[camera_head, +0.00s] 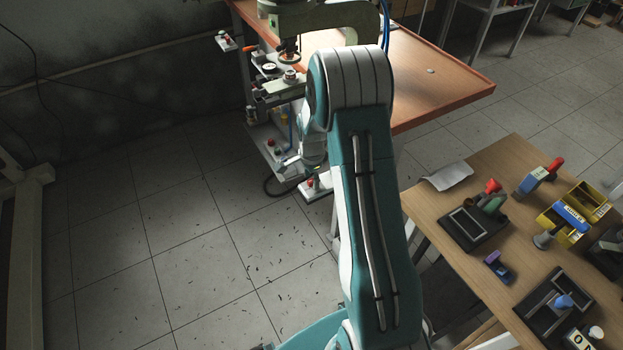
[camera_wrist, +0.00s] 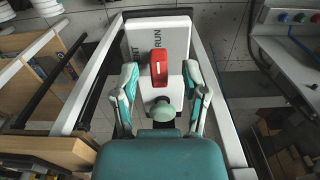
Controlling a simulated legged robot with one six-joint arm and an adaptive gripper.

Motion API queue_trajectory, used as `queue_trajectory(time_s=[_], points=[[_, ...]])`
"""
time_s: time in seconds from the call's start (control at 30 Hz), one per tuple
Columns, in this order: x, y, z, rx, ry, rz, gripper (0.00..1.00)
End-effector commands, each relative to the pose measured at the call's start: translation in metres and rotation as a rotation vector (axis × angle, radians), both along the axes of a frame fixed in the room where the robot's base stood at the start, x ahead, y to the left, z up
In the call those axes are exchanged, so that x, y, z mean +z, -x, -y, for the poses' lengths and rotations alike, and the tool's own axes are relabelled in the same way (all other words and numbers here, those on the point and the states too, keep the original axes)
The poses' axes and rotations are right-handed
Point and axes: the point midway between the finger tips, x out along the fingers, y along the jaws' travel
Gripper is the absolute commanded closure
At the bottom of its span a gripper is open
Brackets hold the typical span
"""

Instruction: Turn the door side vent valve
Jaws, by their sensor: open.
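In the wrist view a white panel plate carries a red valve handle (camera_wrist: 159,68) with a small white mark. The handle lies along the picture's up-down direction. The lettering RUN shows beside it, and NT from a partly hidden word shows to its left. A pale green round knob (camera_wrist: 162,110) sits below the handle in the picture. My gripper (camera_wrist: 160,72) is open, with one finger on each side of the red handle and visible space between.
An orange-topped bench (camera_head: 440,75) stands behind my arm in the head view. A wooden table (camera_head: 430,205) with tools and yellow bins is at right. The tiled floor at left is open. In the wrist view, a button panel (camera_wrist: 290,45) is at right.

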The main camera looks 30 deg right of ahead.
Motion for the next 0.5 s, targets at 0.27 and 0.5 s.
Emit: queue_trajectory(time_s=[0.27,0.5], points=[[-0.0078,-0.0001,0.0003,0.000,0.000,0.002,0.43],[-0.0075,0.0000,-0.0001,0.000,0.000,0.001,1.00]])
